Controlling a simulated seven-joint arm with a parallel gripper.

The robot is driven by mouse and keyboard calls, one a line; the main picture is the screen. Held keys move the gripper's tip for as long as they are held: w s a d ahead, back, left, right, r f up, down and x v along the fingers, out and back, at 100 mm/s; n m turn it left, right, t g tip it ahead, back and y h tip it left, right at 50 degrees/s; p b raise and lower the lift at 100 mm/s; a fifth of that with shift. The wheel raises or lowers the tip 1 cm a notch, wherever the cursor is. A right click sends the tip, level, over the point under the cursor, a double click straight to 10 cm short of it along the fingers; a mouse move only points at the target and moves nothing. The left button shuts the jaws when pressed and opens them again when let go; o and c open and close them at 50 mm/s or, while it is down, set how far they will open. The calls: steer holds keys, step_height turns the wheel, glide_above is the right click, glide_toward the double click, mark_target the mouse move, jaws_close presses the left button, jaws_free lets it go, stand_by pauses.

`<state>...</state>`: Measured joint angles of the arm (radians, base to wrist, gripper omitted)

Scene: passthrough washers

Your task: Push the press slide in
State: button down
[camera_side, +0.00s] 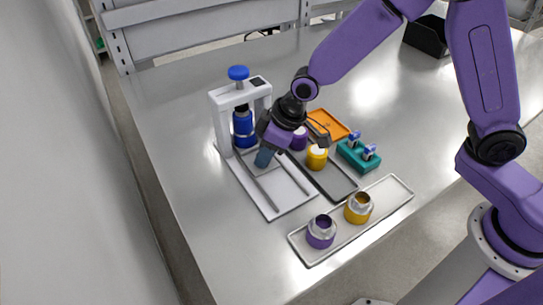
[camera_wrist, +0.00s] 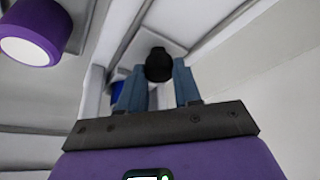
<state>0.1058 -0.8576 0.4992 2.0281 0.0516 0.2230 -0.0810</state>
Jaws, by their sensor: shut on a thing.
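The press is a white frame (camera_side: 217,121) with a blue knob (camera_side: 238,73) on top, standing at the back of a white base with two rails (camera_side: 292,174). A blue cylindrical part (camera_side: 243,124) stands under the frame; a bit of blue also shows in the wrist view (camera_wrist: 117,91). My gripper (camera_side: 264,158) is low over the base, in front of the frame, fingers pointing down. In the wrist view its blue-grey fingers (camera_wrist: 160,82) are shut on a black knob (camera_wrist: 159,62), which looks like the slide's handle. The slide itself is mostly hidden by my gripper.
A dark tray (camera_side: 337,187) beside the press holds a purple part (camera_side: 299,138) and a yellow part (camera_side: 317,158). A pale tray (camera_side: 392,196) in front holds purple (camera_side: 320,232) and yellow (camera_side: 358,208) rings.

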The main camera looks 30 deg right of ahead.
steer(key=shift+w, duration=0.5)
steer(key=c, duration=0.8)
jaws_free()
steer(key=shift+w, duration=0.1)
steer(key=shift+r, duration=0.1)
steer(key=shift+s+d+r, duration=0.1)
steer(key=shift+s+r, duration=0.1)
steer(key=v, duration=1.6)
steer(key=shift+s+d+r, duration=0.1)
steer(key=shift+r, duration=0.25)
steer(key=s+d+f+n+g+h, duration=0.1)
steer(key=s+d+f, duration=0.1)
steer(key=s+d, duration=0.3)
steer(key=s+d+f+n+g+h, duration=0.1)
steer(key=s+d+f, duration=0.1)
steer(key=s+d, duration=0.4)
steer(key=s+d+f+n+g, duration=0.1)
steer(key=s+d, duration=0.5)
steer(key=s, duration=0.6)
steer(key=shift+s+f+n+h, duration=0.2)
steer(key=shift+f+n+h, duration=0.15)
steer(key=shift+f, duration=0.45)
